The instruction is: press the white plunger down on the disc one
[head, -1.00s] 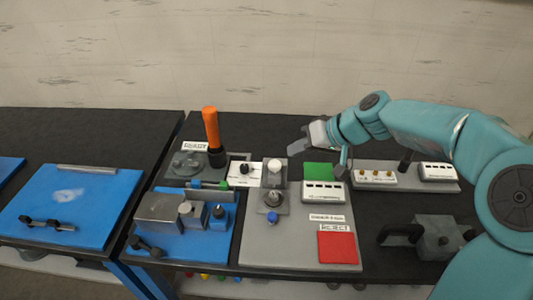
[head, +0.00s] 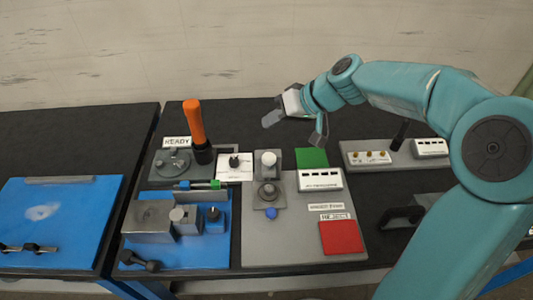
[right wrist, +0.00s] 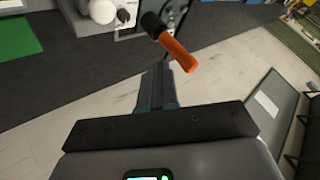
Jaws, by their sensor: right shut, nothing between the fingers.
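The white plunger (head: 268,158) is a round white knob on a small grey block at the back of the grey panel (head: 290,245). It also shows at the top edge of the right wrist view (right wrist: 103,10). In front of it is a dark round piece on a square grey plate (head: 268,191). I cannot tell which part is disc one. My right gripper (head: 272,119) is shut and empty, above and behind the plunger in the head view, apart from it. Its closed fingers show in the right wrist view (right wrist: 155,88). My left gripper is not in view.
An orange-handled lever (head: 194,122) stands upright left of the plunger, by the READY sign (head: 177,141). A green pad (head: 312,157) and a white button box (head: 320,180) are to the right. A red pad (head: 341,237) is in front.

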